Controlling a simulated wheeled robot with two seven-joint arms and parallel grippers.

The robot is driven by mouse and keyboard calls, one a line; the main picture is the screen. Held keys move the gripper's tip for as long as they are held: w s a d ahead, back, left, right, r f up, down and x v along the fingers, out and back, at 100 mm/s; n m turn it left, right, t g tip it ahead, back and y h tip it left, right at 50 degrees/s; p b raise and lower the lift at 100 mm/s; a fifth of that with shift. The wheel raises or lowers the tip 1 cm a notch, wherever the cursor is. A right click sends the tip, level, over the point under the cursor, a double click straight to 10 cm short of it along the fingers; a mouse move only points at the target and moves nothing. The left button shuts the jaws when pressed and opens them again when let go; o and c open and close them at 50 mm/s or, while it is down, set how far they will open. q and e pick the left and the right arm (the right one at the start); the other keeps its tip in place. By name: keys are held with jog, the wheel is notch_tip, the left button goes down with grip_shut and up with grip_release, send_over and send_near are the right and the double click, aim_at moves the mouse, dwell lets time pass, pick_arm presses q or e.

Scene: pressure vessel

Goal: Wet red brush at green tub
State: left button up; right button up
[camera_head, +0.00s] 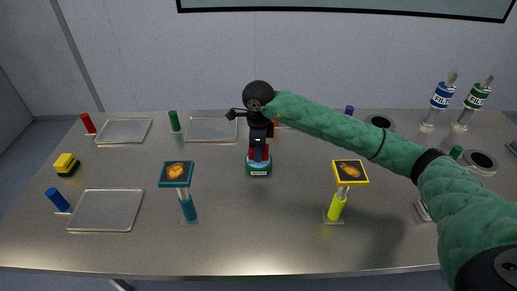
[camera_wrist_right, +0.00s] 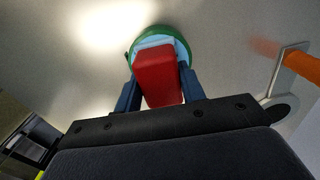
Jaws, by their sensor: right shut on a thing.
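My right gripper (camera_head: 258,150) points down over the small green tub (camera_head: 259,173) near the middle of the table. It is shut on the red brush (camera_wrist_right: 158,78), which shows between the two dark fingers in the right wrist view. The green tub also shows there as a green rim (camera_wrist_right: 186,46) with light blue inside, beyond the brush. The brush's lower end is at the tub's mouth; I cannot tell how deep it reaches. In the head view only bits of red show between the fingers. My left gripper is not in view.
A teal stand (camera_head: 189,209) and a yellow stand (camera_head: 337,208), each with a picture plate, stand in front. Metal trays (camera_head: 106,210) lie to the left and back. Two labelled bottles (camera_head: 440,97) stand at the back right. An orange handle (camera_wrist_right: 303,66) is close beside the gripper.

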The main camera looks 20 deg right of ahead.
jog(key=shift+f, duration=0.1)
jog(key=shift+r, duration=0.7)
jog(key=shift+r+p, duration=0.5)
jog(key=shift+r, duration=2.35)
